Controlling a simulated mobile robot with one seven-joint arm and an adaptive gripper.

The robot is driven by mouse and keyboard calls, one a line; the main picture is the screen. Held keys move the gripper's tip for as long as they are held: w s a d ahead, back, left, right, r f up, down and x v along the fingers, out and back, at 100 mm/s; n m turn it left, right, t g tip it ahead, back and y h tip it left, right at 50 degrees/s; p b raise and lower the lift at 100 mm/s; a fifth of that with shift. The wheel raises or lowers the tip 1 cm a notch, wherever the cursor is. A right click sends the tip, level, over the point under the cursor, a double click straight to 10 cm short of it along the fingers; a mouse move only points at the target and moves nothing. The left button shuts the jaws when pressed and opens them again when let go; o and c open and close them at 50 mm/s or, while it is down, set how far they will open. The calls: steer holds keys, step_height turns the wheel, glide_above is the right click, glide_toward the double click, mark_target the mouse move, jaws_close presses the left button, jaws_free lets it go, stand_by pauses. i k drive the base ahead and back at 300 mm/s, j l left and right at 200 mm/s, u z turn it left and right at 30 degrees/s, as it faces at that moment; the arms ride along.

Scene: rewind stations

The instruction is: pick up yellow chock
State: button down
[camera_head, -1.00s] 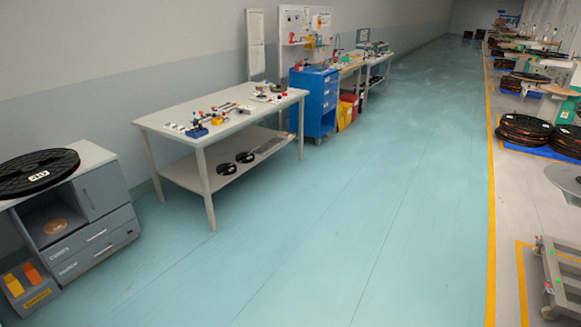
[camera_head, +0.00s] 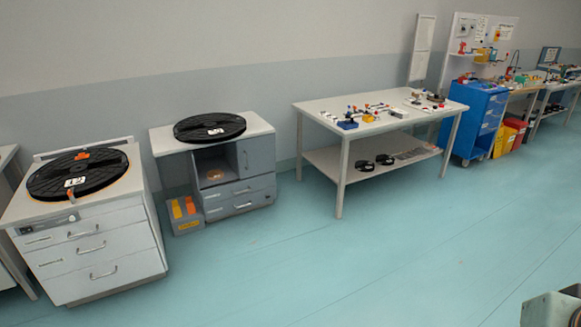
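A small grey holder (camera_head: 187,226) stands on the floor against the left side of a grey cabinet. Two wedge-like pieces stand in it: a yellow-orange one (camera_head: 176,209) on the left, which looks like the yellow chock, and a deeper orange one (camera_head: 190,206) on the right. They are small in this view, so their exact shape is hard to tell.
The grey cabinet (camera_head: 244,161) carries a black reel (camera_head: 209,127). Left of it, a white drawer cabinet (camera_head: 98,266) carries another reel (camera_head: 76,175). A workbench (camera_head: 342,155) and a blue cabinet (camera_head: 480,120) stand to the right. The teal floor (camera_head: 330,265) in front is clear.

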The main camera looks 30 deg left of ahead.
mark_target(177, 213)
steer(key=u, duration=1.95)
steer(key=i+z, duration=0.2)
steer(key=i, duration=1.15)
steer(key=i+u, duration=0.1)
steer(key=i, duration=1.05)
steer(key=i+l+u, duration=0.15)
steer(key=i+u, duration=0.3)
steer(key=i+l+u, duration=0.35)
steer(key=i+u, duration=0.15)
steer(key=i+l+u, duration=0.6)
steer(key=l, duration=0.2)
steer(key=i+l+u, duration=0.2)
steer(key=l, duration=0.1)
